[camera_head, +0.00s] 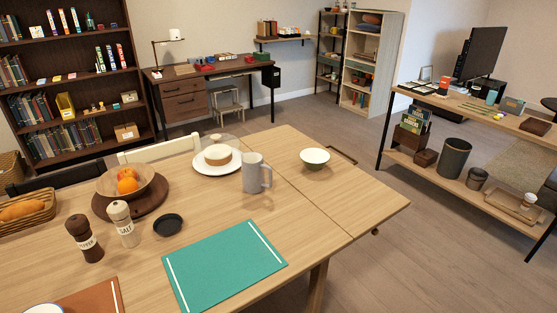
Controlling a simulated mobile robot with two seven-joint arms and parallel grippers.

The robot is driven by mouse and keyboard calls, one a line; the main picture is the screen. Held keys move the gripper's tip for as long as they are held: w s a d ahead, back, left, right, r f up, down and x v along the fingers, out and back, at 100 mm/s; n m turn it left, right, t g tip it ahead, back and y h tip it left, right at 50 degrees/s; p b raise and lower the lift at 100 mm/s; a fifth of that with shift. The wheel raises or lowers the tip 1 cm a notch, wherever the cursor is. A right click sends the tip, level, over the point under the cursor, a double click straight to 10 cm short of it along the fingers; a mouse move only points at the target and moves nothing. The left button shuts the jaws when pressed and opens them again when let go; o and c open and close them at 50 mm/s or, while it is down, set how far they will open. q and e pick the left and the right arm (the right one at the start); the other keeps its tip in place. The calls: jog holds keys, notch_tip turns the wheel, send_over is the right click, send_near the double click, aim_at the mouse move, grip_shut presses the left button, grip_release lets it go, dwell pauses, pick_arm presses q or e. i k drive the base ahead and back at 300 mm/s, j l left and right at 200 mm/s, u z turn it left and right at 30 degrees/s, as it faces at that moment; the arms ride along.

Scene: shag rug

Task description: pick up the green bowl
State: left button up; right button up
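A small bowl (314,161) with a pale inside stands upright and looks empty on the right part of the wooden dining table (345,205). Its outer side is mostly hidden, so I cannot tell for sure that it is green. No other bowl in view looks plainly green. Neither of my grippers shows in the head view.
A grey mug (254,173) and a white plate (207,168) with a cake stand left of the bowl. A teal placemat (222,265), pepper mill (83,239), salt mill (122,224) and fruit bowl (108,182) are nearer left. Table around the bowl is clear.

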aim_at(314, 159)
jog(key=i+l+u, duration=0.2)
jog(key=l+u, duration=0.25)
jog(key=l, duration=0.15)
jog(key=i+l+u, duration=0.3)
jog(key=l+u, duration=0.2)
jog(key=l, duration=0.85)
jog(key=i+l, duration=0.1)
jog(key=l, duration=0.9)
jog(key=i+l+u, duration=0.1)
jog(key=l, duration=0.9)
jog(key=i+l, duration=0.1)
jog(key=l, duration=0.9)
jog(key=u, duration=0.05)
